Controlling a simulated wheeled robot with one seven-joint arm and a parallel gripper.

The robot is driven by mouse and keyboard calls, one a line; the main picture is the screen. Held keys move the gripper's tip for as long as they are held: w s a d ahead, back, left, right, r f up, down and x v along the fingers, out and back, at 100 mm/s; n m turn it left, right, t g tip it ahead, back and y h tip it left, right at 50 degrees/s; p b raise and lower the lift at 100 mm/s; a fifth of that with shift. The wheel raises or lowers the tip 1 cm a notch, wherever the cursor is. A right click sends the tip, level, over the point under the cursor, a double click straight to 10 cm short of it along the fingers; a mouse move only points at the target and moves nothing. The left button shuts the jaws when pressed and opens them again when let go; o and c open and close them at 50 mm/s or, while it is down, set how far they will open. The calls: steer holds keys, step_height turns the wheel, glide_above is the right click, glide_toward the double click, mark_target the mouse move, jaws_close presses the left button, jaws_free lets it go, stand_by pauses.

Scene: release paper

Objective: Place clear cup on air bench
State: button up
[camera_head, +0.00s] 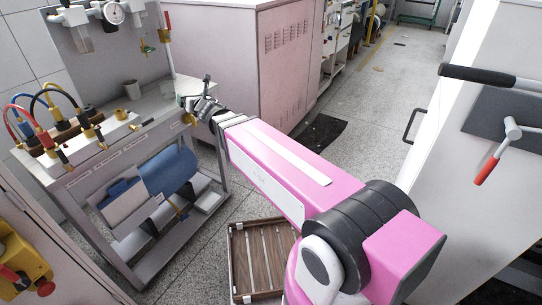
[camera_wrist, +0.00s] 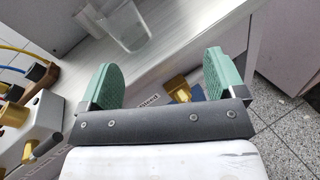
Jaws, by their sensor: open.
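My gripper (camera_head: 186,101) is over the bench's right end, to the right of that cup. In the wrist view my gripper (camera_wrist: 160,64) has its two green-padded fingers wide apart, with nothing between them. The cup lies beyond the fingers, apart from them.
Brass fittings and coloured hoses (camera_head: 45,115) crowd the bench's left front. A gauge panel (camera_head: 110,35) rises behind. A blue cylinder (camera_head: 168,172) sits on the lower shelf. A pink cabinet (camera_head: 250,60) stands right of the bench. A wooden crate (camera_head: 233,262) is on the floor.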

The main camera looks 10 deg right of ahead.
steer(key=s+d+f+m+g+h, duration=0.2)
steer(key=d+f+m+g+h, duration=0.15)
steer(key=d+f+m, duration=0.6)
steer(key=s+d+f+m+g+h, duration=0.25)
steer(key=d+f+m+h, duration=0.3)
steer(key=d+m, duration=0.7)
steer(key=s+d+f+m+g+y, duration=0.1)
steer(key=s+d+f+m+g, duration=0.8)
steer(key=m, duration=0.7)
steer(key=shift+s+d+f, duration=0.15)
steer(key=shift+s+d, duration=0.8)
steer(key=shift+s, duration=1.35)
